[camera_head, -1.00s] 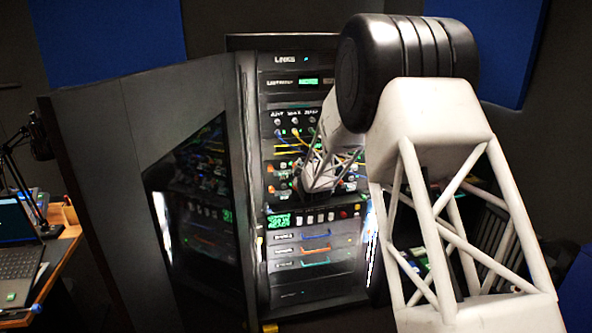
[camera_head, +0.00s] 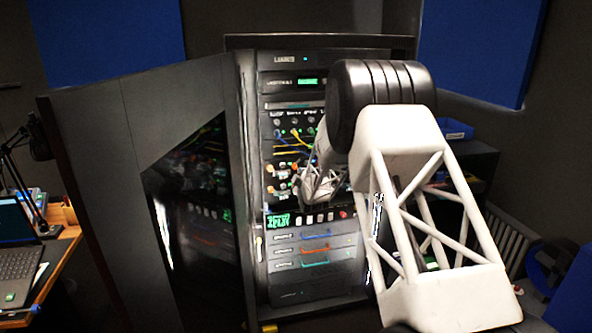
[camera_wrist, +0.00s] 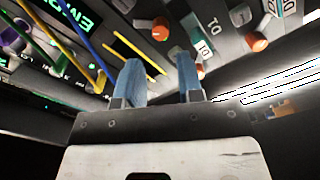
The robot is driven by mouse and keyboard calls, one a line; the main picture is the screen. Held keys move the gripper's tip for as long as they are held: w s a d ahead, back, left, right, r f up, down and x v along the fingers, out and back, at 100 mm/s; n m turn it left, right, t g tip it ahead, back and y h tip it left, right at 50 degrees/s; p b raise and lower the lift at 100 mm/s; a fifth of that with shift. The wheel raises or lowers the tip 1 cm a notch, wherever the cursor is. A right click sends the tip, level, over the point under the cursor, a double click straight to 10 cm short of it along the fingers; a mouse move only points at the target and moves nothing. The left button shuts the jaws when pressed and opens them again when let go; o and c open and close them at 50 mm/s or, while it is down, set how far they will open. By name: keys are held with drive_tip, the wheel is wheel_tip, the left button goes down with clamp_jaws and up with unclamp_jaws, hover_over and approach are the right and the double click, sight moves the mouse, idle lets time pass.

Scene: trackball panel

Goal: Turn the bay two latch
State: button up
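The rack panel (camera_head: 284,180) faces me, with rows of knobs and cables. I cannot tell which part is the bay two latch; the labels are too small or blurred. Orange knobs (camera_head: 270,169) sit at the panel's left in the head view. In the wrist view an orange knob (camera_wrist: 160,29) is above the fingers and another orange knob (camera_wrist: 257,42) is at upper right. My gripper (camera_wrist: 161,78) shows two blue fingers apart with nothing between them, close to the panel face. In the head view my wrist hides the panel's right part.
Blue and yellow cables (camera_wrist: 85,35) cross the panel left of my fingers. Below the knobs are drawers with a blue handle (camera_head: 315,236), an orange handle (camera_head: 315,249) and a green handle (camera_head: 315,262). An open cabinet door (camera_head: 110,180) stands at left. A desk (camera_head: 55,260) is further left.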

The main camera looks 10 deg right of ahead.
sight(296, 168)
drive_tip(key=shift+w, duration=3.75)
clamp_jaws()
